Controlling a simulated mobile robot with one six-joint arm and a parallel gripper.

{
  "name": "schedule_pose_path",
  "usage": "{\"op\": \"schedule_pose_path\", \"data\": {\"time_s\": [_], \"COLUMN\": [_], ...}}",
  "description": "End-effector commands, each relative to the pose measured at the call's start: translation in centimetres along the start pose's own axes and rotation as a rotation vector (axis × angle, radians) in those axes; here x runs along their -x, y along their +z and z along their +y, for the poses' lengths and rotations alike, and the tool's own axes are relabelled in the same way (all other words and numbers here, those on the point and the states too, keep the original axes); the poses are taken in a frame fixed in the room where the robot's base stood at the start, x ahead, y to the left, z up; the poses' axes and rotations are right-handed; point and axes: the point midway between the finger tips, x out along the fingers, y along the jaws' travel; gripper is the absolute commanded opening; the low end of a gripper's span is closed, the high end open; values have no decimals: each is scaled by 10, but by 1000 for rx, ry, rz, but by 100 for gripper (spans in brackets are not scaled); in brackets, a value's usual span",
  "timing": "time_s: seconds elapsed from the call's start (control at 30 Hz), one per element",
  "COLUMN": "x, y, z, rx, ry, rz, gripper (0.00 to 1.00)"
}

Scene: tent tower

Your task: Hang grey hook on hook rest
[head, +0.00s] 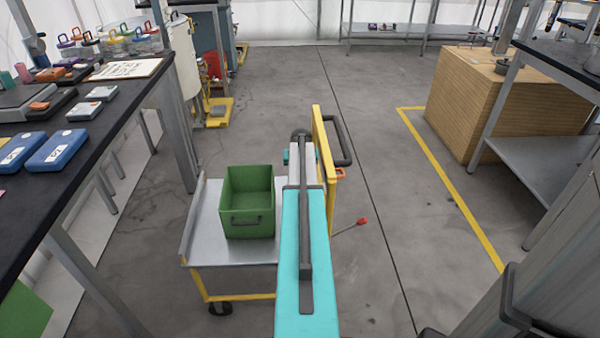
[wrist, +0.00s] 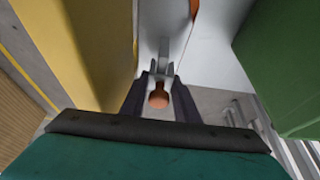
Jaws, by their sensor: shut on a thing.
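In the wrist view my gripper (wrist: 160,92) is shut on a small grey piece, which looks like the grey hook (wrist: 163,56). The piece sticks out past the dark fingers. A round orange patch (wrist: 158,99) shows between the fingers; I cannot tell what it belongs to. In the head view my arm hides the gripper and the hook. I cannot make out the hook rest with certainty. A small orange piece (head: 340,173) shows beside the yellow panel in the head view.
A cart (head: 205,225) carries a green bin (head: 247,205); the bin is at the right in the wrist view (wrist: 290,60). The yellow panel (head: 323,150) with a dark handle (head: 342,140) stands beside my arm. A black table (head: 40,200) is at left.

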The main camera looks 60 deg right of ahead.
Motion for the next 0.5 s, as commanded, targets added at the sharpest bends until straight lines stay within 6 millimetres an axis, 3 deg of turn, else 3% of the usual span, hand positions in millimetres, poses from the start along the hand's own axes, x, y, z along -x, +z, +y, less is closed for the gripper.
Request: {"op": "schedule_pose_path", "data": {"time_s": [0.17, 0.2, 0.3, 0.5], "x": [-1, -1, -1, -1], "y": [0, 0, 0, 0], "z": [0, 0, 0, 0], "rx": [0, 0, 0, 0], "ry": [0, 0, 0, 0], "rz": [0, 1, 0, 0], "gripper": [3, 35, 50, 50]}}
